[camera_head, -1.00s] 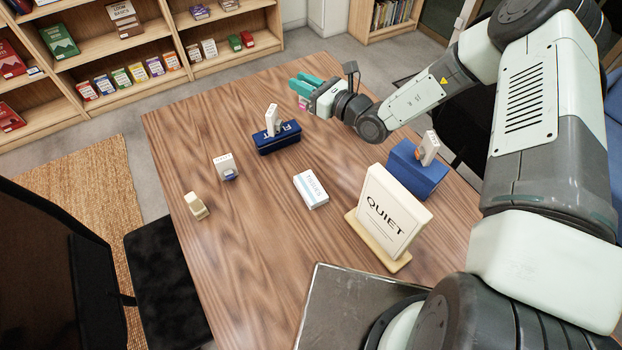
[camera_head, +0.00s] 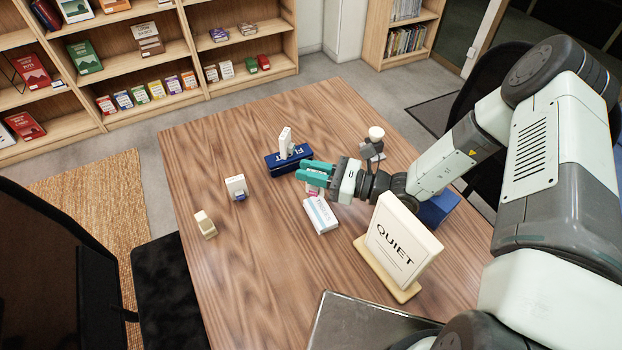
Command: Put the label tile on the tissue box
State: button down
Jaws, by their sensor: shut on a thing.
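The tissue box (camera_head: 321,215) is a small white box with a pale blue stripe, lying flat near the middle of the wooden table. My gripper (camera_head: 313,174) has teal fingers and is shut on a small white-and-pink piece, seemingly the label tile (camera_head: 313,190), which shows just below the fingers. The fingers hide most of the tile, and its print cannot be read. In the picture the tile is just above the far end of the tissue box; I cannot tell its height or whether they touch.
A dark blue box (camera_head: 274,163) with a white piece on it stands behind the gripper. A QUIET sign (camera_head: 397,240) stands right of the tissue box, with another blue box (camera_head: 438,208) behind it. A white block (camera_head: 236,185) and a beige block (camera_head: 205,225) stand left. The front-left tabletop is clear.

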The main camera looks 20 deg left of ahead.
aim_at(322, 194)
jog(key=shift+f, duration=1.35)
jog(key=shift+f, duration=0.1)
jog(key=c, duration=1)
grip_release()
jog(key=shift+d, duration=0.1)
jog(key=d, duration=0.2)
jog(key=shift+d, duration=0.35)
notch_tip(322, 194, up, 7)
jog(key=shift+r, duration=0.1)
